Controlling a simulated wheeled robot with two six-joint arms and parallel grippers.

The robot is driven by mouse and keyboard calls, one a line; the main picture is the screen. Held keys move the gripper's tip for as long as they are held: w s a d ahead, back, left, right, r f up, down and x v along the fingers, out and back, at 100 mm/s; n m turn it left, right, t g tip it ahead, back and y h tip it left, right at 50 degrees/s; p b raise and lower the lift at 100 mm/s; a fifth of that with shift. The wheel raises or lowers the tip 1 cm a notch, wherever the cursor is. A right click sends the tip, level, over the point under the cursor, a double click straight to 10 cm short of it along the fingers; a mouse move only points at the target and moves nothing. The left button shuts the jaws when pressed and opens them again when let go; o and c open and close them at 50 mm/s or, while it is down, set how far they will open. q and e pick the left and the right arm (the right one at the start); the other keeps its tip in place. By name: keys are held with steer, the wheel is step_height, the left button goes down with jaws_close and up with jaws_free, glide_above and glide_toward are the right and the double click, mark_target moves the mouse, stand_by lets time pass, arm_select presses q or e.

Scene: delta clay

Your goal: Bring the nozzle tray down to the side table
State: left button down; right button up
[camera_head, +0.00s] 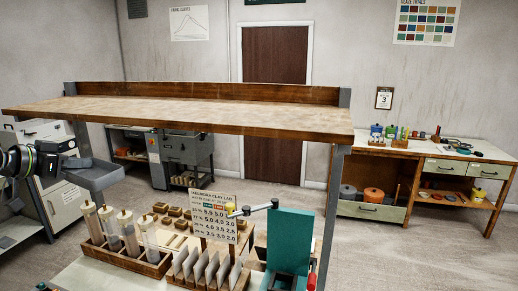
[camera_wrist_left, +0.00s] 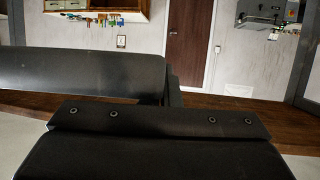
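I cannot make out a nozzle tray for certain in either view. A long wooden tray (camera_head: 126,252) holding several clear tubes stands on the near bench below the high shelf. A side table (camera_head: 465,154) with pale drawers stands at the back right; it also shows upside down in the left wrist view (camera_wrist_left: 94,14). My left gripper (camera_head: 80,150) is at the far left, beside the shelf post and well away from the side table. In the left wrist view dark gripper parts fill the lower half; its opening is unclear. My right gripper is out of view.
The high wooden shelf (camera_head: 190,112) looks bare and crosses above the near bench. Its post (camera_head: 335,200) and a teal upright stand (camera_head: 289,240) are on the right. Jars and tools cover much of the side table's top. Open floor (camera_head: 390,245) lies before it.

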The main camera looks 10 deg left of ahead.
arm_select(q)
steer(key=w+d+f+m+h, duration=0.3)
steer(key=d+f, duration=1)
steer(key=f, duration=0.5)
steer(key=s+a+f, duration=0.1)
steer(key=a+f, duration=0.2)
steer(key=f, duration=0.4)
steer(key=s+a+f, duration=0.2)
steer(key=f, duration=0.6)
steer(key=s+d+r+m+g+h, duration=0.25)
steer(key=s+d, duration=0.25)
steer(key=d, duration=0.4)
steer(key=s+d+r+m+g+h, duration=0.1)
steer(key=s+d+r, duration=0.35)
steer(key=d, duration=0.35)
steer(key=s+d+r+m+g+h, duration=0.2)
steer(key=s+d, duration=0.3)
steer(key=d, duration=0.4)
step_height(320, 180, down, 14)
steer(key=b, duration=1.4)
steer(key=shift+a+y, duration=0.15)
steer(key=shift+y, duration=0.2)
steer(key=shift+s+r, duration=0.1)
steer(key=shift+r, duration=0.05)
